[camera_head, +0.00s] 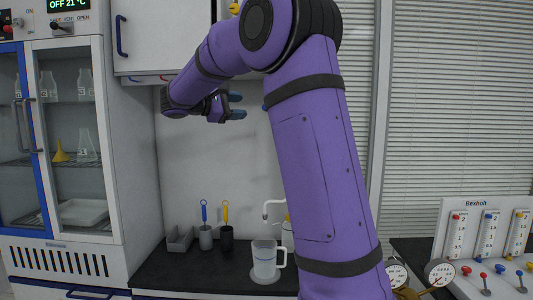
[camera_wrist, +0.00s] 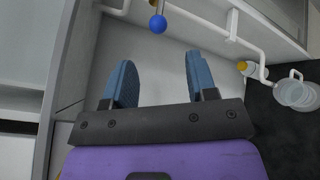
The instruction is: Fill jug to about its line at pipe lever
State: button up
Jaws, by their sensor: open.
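A clear jug (camera_head: 265,262) with a handle on its right stands on a pale round base on the dark counter, below a white spout (camera_head: 272,206). The jug also shows at the right of the wrist view (camera_wrist: 296,93). I cannot read its line or liquid level. A lever with a blue ball knob (camera_wrist: 158,23) hangs by the white pipe (camera_wrist: 195,18) at the top of the wrist view. My gripper (camera_head: 239,106) is raised high above the counter. In the wrist view its blue fingers (camera_wrist: 160,62) are open and empty, with the knob beyond and apart from them.
Two cups (camera_head: 206,237) with blue-handled and yellow-handled tools stand left of the jug. A yellow-capped bottle (camera_head: 287,230) stands behind the jug, partly hidden by my arm. A wall cabinet (camera_head: 160,38) hangs above. A glass-fronted cabinet (camera_head: 72,145) stands left; a gauge panel (camera_head: 487,245) is at right.

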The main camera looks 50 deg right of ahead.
jog(key=shift+h, duration=0.4)
jog(key=x, duration=1)
jog(key=shift+d+f, duration=0.1)
jog(key=shift+f, duration=0.15)
jog(key=shift+c, duration=0.2)
jog(key=shift+g, duration=0.3)
grip_shut()
jog(key=shift+f, duration=0.1)
